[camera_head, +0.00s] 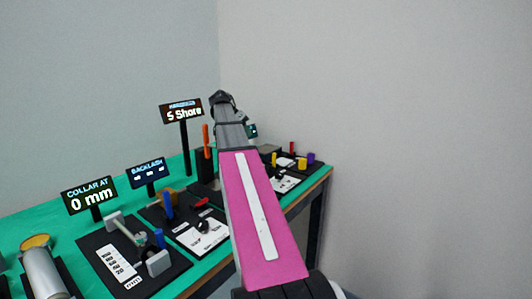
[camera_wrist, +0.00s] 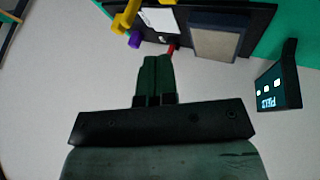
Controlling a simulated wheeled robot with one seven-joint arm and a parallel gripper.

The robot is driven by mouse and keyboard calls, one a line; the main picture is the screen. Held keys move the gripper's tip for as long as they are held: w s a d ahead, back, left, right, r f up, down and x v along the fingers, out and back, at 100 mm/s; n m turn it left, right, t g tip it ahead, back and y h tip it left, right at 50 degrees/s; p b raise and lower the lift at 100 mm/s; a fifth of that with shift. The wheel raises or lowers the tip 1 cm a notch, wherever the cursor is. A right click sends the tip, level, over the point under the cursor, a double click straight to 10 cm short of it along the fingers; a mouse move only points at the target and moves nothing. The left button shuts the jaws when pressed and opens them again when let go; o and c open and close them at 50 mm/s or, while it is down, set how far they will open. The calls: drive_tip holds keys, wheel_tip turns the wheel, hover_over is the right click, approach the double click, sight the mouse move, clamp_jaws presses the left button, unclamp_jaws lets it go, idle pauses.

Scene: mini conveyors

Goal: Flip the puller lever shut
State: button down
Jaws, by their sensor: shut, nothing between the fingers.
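A small red lever-like part (camera_wrist: 171,49) stands at the edge of a black station board (camera_wrist: 268,14) in the wrist view. I cannot tell for certain that it is the puller lever, nor whether it is open or shut. A small red upright part (camera_head: 291,147) also shows on the far right board in the head view. My gripper (camera_wrist: 156,60) is shut and empty, its dark fingertips just short of the red part in the picture; contact cannot be told. In the head view my magenta arm covers the middle of the table, and my fingers cannot be made out.
Beside the red part are a yellow part (camera_wrist: 124,20), a purple knob (camera_wrist: 135,40) and a grey-tan block (camera_wrist: 222,38). A small display (camera_wrist: 279,85) stands to the right. Other stations with displays (camera_head: 90,197) line the green table (camera_head: 40,222).

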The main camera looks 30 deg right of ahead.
sight(274, 161)
drive_tip(key=x, duration=1)
drive_tip(key=shift+s+d+f, duration=0.1)
drive_tip(key=shift+s+f, duration=0.05)
drive_tip(key=shift+s+d, duration=0.2)
drive_tip(key=shift+s, duration=0.35)
drive_tip(key=shift+s+d, duration=0.2)
drive_tip(key=shift+s, duration=0.4)
drive_tip(key=shift+s+d, duration=0.3)
drive_tip(key=shift+s, duration=0.25)
drive_tip(key=shift+s+r, duration=0.15)
drive_tip(key=shift+r, duration=0.05)
drive_tip(key=shift+t+y, duration=0.3)
drive_tip(key=shift+t, duration=0.2)
